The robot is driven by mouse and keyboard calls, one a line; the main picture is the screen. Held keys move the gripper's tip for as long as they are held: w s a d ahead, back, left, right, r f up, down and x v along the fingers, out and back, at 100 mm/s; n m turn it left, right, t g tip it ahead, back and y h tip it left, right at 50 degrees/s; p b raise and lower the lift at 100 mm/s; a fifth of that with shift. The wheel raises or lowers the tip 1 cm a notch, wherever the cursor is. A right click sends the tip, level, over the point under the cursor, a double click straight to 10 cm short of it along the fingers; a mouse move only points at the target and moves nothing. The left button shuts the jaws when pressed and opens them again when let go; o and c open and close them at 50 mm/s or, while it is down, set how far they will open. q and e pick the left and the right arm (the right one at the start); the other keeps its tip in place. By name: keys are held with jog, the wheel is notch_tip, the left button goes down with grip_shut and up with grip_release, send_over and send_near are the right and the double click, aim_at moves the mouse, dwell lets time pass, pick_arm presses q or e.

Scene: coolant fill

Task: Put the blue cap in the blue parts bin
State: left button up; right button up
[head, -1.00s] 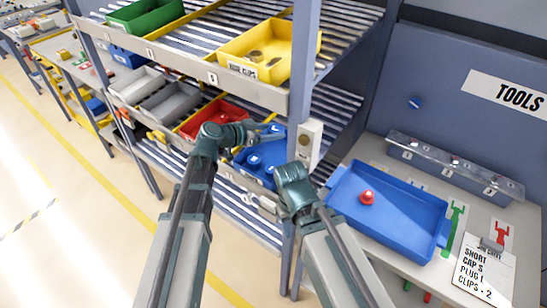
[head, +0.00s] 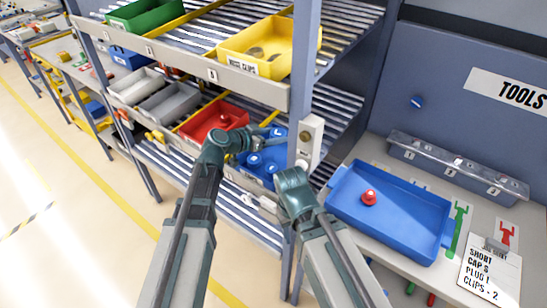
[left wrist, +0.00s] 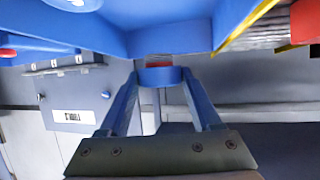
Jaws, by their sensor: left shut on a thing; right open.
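The blue cap (left wrist: 162,77) is between the fingertips of my left gripper (left wrist: 163,82) in the left wrist view, and the gripper is shut on it. In the head view my left gripper (head: 272,135) is at the far side of the blue parts bin (head: 248,177) on the lower shelf, and the cap is small there. The bin holds a few blue caps (head: 254,160); part of it is hidden by my arms. The bin's blue wall (left wrist: 170,40) fills the top of the left wrist view. My right gripper (head: 262,203) is open and empty at the shelf's front edge.
A red bin (head: 200,125) with a red part stands left of the blue bin, with grey bins beyond. The shelf post (head: 303,90) rises just right of it. A blue tray (head: 400,220) with a red part (head: 369,197) lies on the bench. A yellow bin (head: 262,68) is above.

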aim_at(274, 158)
pick_arm(q)
jog(key=shift+f+b, duration=2.65)
jog(key=shift+f, duration=0.6)
jog(key=shift+r, duration=0.15)
pick_arm(e)
notch_tip(274, 158, down, 6)
jog(key=shift+f, duration=0.2)
pick_arm(q)
jog(key=o, duration=1.3)
pick_arm(e)
jog(key=shift+r, duration=0.15)
pick_arm(q)
jog(key=shift+s+a+r+p, duration=0.15)
jog(key=shift+s+a+p, duration=0.05)
jog(key=shift+p, duration=0.15)
jog(key=p+v, duration=0.4)
jog(key=v, duration=0.7)
jog(key=shift+s+a+r, duration=0.1)
jog(key=shift+s+a, duration=0.05)
pick_arm(e)
notch_tip(274, 158, up, 5)
jog(key=shift+f, duration=0.2)
